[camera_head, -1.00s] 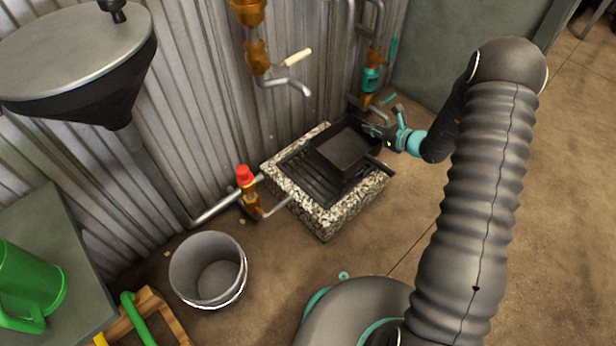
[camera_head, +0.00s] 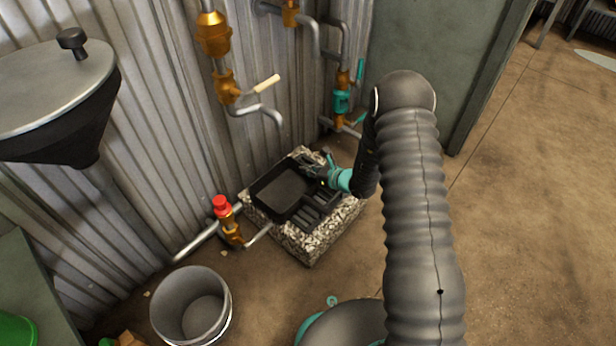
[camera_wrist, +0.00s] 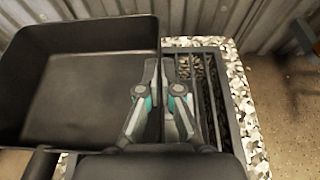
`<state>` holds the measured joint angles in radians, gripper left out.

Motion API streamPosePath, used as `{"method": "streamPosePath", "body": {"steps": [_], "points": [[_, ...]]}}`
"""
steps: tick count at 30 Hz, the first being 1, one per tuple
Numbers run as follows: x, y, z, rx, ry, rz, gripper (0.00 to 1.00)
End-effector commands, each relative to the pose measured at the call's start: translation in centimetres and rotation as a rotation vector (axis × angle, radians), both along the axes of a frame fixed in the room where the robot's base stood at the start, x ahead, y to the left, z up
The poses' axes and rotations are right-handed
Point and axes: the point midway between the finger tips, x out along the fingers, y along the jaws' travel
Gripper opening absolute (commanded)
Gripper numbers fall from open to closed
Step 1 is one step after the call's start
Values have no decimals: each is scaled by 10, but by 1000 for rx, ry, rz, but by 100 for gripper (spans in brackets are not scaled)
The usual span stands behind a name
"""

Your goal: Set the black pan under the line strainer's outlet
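The black pan (camera_head: 283,187), a rectangular open tray, is over the left and back part of the slotted drain grate (camera_head: 318,212). In the wrist view the pan (camera_wrist: 85,85) fills the left side and looks empty. My gripper (camera_head: 312,165) is at the pan's right wall; in the wrist view its fingers (camera_wrist: 161,75) straddle that wall and appear closed on it. I cannot tell whether the pan rests on the grate or hangs just above it. A brass fitting with a cream lever (camera_head: 228,88) has a bent spout (camera_head: 272,112) above and behind the pan. Which fitting is the line strainer is unclear.
A speckled stone curb (camera_head: 310,243) surrounds the grate. A red-capped brass valve (camera_head: 228,215) stands left of it, and a grey bucket (camera_head: 192,305) front left. A teal-bodied fitting (camera_head: 341,102) is on the back pipes. Floor to the right is open.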

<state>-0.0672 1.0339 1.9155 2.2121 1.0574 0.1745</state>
Motion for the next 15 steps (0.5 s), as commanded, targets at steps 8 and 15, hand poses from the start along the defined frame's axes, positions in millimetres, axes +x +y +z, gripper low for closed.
{"method": "streamPosePath", "body": {"steps": [8, 15], "points": [[0, 0, -34, 1, 1, 1, 0], [0, 0, -33, 0, 0, 1, 0]]}}
